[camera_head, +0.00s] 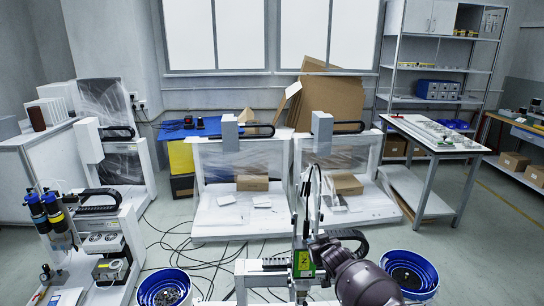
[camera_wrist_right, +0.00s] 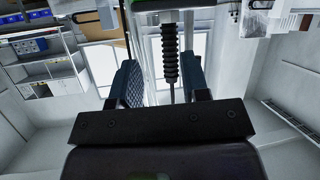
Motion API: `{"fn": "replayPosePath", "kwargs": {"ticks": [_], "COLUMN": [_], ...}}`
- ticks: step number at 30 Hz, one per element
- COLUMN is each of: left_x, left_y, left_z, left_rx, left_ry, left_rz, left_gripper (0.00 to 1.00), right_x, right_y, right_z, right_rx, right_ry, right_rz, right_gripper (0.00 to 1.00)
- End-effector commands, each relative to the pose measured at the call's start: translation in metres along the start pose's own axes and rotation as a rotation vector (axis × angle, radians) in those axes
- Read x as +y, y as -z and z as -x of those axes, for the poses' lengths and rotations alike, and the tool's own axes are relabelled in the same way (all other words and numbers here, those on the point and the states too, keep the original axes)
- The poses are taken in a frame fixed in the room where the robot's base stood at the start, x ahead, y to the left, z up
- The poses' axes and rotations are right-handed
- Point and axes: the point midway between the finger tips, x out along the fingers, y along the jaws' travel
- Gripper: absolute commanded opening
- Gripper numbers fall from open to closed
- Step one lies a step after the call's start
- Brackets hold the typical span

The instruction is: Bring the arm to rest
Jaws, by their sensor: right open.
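My right arm (camera_head: 362,282) comes in from the lower right of the head view, and its dark wrist is beside the gantry screwdriver (camera_head: 303,264), a unit with a green and yellow body at the bottom middle. In the right wrist view my right gripper (camera_wrist_right: 160,82) has its two blue-grey fingers apart. The screwdriver's black spring and thin shaft (camera_wrist_right: 171,58) show in the space between the fingers. The fingers do not look closed on it; I cannot tell how near it is in depth. My left gripper is not in view.
Blue bins (camera_head: 165,288) and (camera_head: 409,272) stand on either side of the gantry. Cables lie on the floor at the left. White workstations (camera_head: 215,222) stand behind, with a table (camera_head: 437,140) and shelving (camera_head: 440,70) at the right.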

Motion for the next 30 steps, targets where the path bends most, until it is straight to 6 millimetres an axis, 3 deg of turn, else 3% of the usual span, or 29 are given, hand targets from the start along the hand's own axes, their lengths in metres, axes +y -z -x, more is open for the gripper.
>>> {"fn": "replayPosePath", "kwargs": {"ticks": [1, 6, 11, 17, 30], "left_x": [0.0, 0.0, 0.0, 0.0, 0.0], "left_y": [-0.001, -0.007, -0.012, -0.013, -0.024], "left_z": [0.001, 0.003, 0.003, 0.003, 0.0], "left_rx": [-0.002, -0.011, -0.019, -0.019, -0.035], "left_ry": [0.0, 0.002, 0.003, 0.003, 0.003], "left_rz": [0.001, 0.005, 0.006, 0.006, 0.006], "left_gripper": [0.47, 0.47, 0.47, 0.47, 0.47], "right_x": [-0.006, -0.025, -0.04, -0.047, -0.032], "right_y": [0.019, 0.075, 0.091, 0.067, -0.033], "right_z": [0.001, 0.011, 0.035, 0.084, 0.21], "right_rx": [0.028, 0.121, 0.184, 0.219, 0.181], "right_ry": [0.009, 0.034, 0.051, 0.055, 0.004], "right_rz": [0.02, 0.081, 0.113, 0.121, 0.074], "right_gripper": [0.42, 0.42, 0.42, 0.42, 0.42]}}
